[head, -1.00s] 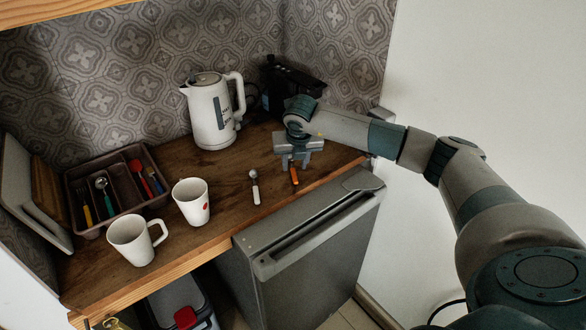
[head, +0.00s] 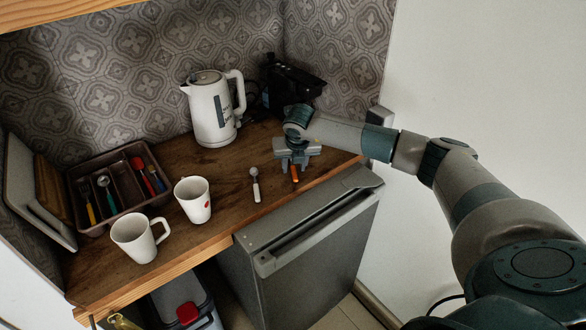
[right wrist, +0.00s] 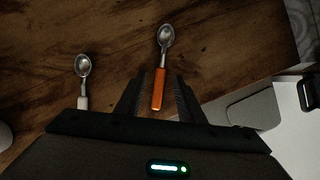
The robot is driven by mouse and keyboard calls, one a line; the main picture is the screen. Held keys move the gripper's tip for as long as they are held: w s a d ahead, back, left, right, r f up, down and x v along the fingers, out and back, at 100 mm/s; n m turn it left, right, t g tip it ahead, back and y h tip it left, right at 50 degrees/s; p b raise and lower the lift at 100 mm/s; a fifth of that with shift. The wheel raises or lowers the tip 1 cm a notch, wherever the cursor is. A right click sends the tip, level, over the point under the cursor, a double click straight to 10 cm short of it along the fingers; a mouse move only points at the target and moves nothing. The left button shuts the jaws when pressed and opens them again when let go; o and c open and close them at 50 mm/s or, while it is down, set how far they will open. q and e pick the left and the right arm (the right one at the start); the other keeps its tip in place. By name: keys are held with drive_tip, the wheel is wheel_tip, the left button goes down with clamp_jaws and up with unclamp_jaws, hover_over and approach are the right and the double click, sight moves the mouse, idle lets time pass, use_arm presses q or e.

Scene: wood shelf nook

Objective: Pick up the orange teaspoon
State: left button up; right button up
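The orange teaspoon lies on the wooden counter; its orange handle (head: 294,174) shows just below my right gripper in the head view. In the right wrist view the whole orange teaspoon (right wrist: 159,85) shows, its metal bowl pointing away and its handle between the two fingers. My right gripper (head: 292,163) is over the spoon. In the right wrist view its fingers (right wrist: 157,98) are apart, one on each side of the handle, with a gap at both sides. My left gripper is in neither view.
A white-handled teaspoon (head: 255,186) lies to the left; it also shows in the right wrist view (right wrist: 83,75). Two white mugs (head: 193,200) (head: 136,238), a cutlery tray (head: 127,187) and a kettle (head: 212,110) stand on the counter (head: 225,220). A small fridge (head: 315,230) stands below the front edge.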

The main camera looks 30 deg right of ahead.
sight(294, 171)
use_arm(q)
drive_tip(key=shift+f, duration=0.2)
use_arm(e)
drive_tip(key=shift+f, duration=0.1)
clamp_jaws()
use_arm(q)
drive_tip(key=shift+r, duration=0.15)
use_arm(e)
drive_tip(key=shift+r, duration=0.2)
